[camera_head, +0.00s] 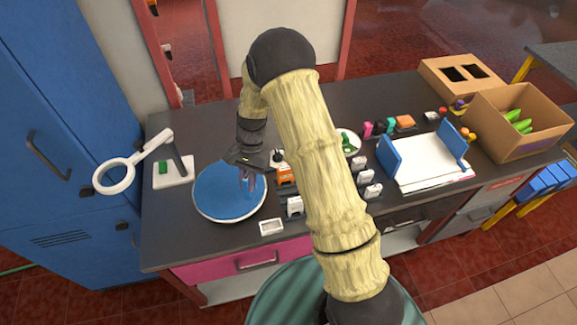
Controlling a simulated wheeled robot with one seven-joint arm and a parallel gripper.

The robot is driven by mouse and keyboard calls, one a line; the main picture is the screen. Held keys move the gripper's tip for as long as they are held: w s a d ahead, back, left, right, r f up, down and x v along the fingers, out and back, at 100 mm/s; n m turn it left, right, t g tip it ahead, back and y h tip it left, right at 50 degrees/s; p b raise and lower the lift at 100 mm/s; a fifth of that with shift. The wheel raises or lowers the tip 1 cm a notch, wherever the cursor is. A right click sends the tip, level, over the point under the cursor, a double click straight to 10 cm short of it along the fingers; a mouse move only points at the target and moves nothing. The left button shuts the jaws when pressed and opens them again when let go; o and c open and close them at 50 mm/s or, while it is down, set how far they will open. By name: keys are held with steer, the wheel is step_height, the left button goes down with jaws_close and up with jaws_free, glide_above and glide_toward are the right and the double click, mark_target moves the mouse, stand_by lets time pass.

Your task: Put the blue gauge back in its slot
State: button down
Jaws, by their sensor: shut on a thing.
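My gripper (248,170) is over the right part of a round blue mat with a pale rim (220,200). It is shut on a small blue-purple thing (249,183), which I take to be the blue gauge; it is small and partly hidden by the fingers. I cannot tell whether it touches the mat. An orange block with a white front (286,177) and a white block (295,206) stand just right of the mat. A small white open tray (271,227) lies near the front edge. I cannot make out which place is the gauge's slot.
My arm crosses the middle of the counter and hides part of it. A magnifier lamp (130,170) stands left. Several small white blocks (365,178), blue bookends (389,157) with papers, and a cardboard box (520,120) with green things stand right.

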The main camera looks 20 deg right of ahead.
steer(key=shift+s+d+r, duration=0.1)
steer(key=shift+s, duration=0.25)
steer(key=d+m+t+y+p, duration=0.1)
steer(key=d+m+t+p, duration=0.2)
steer(key=d+m, duration=0.7)
steer(key=shift+d+r+m+t+y+p, duration=0.25)
steer(key=shift+d+m+t+y+p, duration=0.15)
steer(key=shift+d+p, duration=0.45)
steer(key=shift+f, duration=0.2)
steer(key=shift+w+f+b, duration=0.1)
steer(key=shift+f+b, duration=1.9)
steer(key=shift+f, duration=0.25)
steer(key=shift+f+b, duration=1.25)
steer(key=shift+f, duration=0.25)
steer(key=c, duration=1.3)
jaws_free()
